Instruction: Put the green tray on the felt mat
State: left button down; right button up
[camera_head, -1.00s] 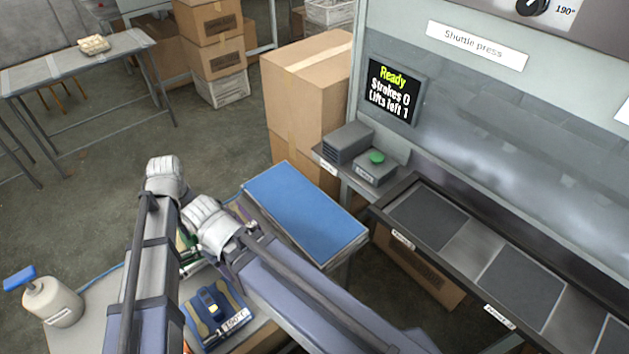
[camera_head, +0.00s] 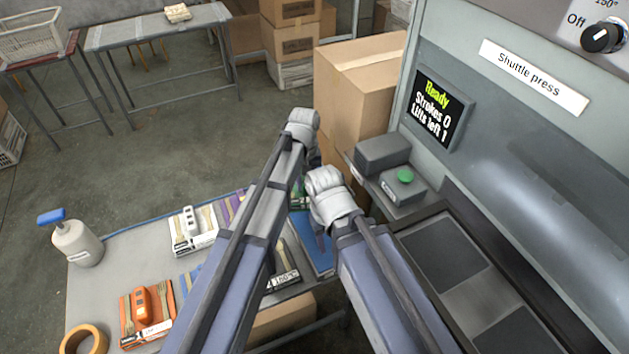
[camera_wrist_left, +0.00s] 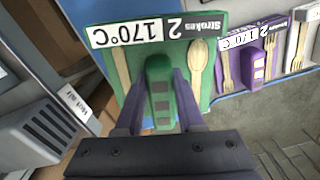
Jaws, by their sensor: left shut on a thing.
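The green tray (camera_wrist_left: 208,75) fills the middle of the left wrist view, with a wooden spoon, another wooden piece and a "170°C, 2 Strokes" label. My left gripper (camera_wrist_left: 160,82) is shut on the tray's green handle. In the head view a bit of the green tray (camera_head: 297,198) shows between my arms; my left fingers are hidden there. The blue felt mat (camera_head: 316,246) is mostly hidden behind my arms; blue also shows beside the tray in the wrist view (camera_wrist_left: 88,12). I cannot tell the tray's height above it. My right arm's fingers are out of sight.
On the grey table are a white tray (camera_head: 192,231), purple tray (camera_head: 228,206), orange tray (camera_head: 146,314), tape ring (camera_head: 84,339) and bottle (camera_head: 77,244).

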pick_arm(q)
jog(key=w+r+n, duration=0.1)
jog(key=w, duration=0.1)
jog(key=w+r+p, duration=0.1)
jog(key=w, duration=0.2)
jog(key=w+r+n+p, duration=0.1)
jog(key=w, duration=0.2)
jog(key=shift+w+r+n, duration=0.15)
jog(key=shift+r+n, duration=0.05)
jog(key=shift+n, duration=0.4)
jog(key=f+b, duration=0.6)
jog(key=shift+w+a+f, duration=0.15)
jog(key=shift+w, duration=0.15)
pick_arm(e)
notch_tip(320, 180, down, 3)
jog(key=shift+a, duration=0.1)
pick_arm(q)
notch_tip(320, 180, down, 4)
jog(key=b, duration=0.3)
jog(key=shift+r+b, duration=0.2)
jog(key=shift+b, duration=0.1)
pick_arm(e)
notch_tip(320, 180, down, 4)
jog(key=shift+r, duration=0.2)
